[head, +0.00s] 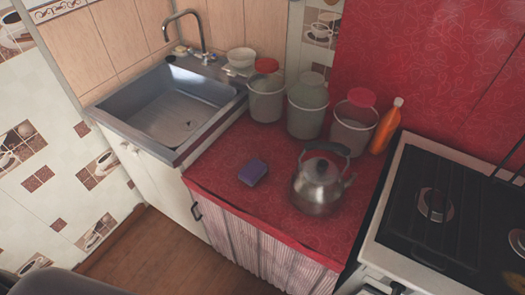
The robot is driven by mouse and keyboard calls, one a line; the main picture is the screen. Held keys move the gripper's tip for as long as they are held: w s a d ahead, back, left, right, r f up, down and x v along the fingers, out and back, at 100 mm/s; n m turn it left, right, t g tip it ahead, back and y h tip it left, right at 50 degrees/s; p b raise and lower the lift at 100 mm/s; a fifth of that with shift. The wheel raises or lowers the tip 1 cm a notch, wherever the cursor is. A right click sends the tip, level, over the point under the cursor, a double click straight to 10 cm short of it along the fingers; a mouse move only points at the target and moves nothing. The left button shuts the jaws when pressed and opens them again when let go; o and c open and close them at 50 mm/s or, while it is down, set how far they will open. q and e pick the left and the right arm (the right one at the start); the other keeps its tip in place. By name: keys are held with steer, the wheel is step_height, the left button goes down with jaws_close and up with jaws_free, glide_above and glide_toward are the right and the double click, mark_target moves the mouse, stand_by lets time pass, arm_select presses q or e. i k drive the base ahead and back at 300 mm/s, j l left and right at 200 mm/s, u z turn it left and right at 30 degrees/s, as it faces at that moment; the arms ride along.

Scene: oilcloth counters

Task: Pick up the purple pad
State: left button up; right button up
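The purple pad (253,172) lies on the red patterned counter (222,168), left of the metal kettle (318,186) and apart from it. It is a small block with a purple top and appears fully visible. Neither of my grippers shows in the head view.
Several lidded containers, one a pail with an orange-red lid (266,98), stand along the counter's back. An orange bottle (386,126) stands at their right. The steel sink (172,108) is left, the stove (440,200) right. The counter around the pad is clear.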

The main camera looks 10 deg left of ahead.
mark_target(255, 169)
steer(key=u, duration=0.45)
steer(key=z, duration=1.9)
steer(key=u, duration=1.9)
steer(key=i+j+z, duration=0.1)
steer(key=j, duration=0.3)
steer(key=i+j+z, duration=0.1)
steer(key=j, duration=0.3)
steer(key=i+j+z, duration=0.1)
steer(key=i+j, duration=0.15)
steer(key=j, duration=0.15)
steer(key=i+j+z, duration=0.1)
steer(key=j, duration=0.35)
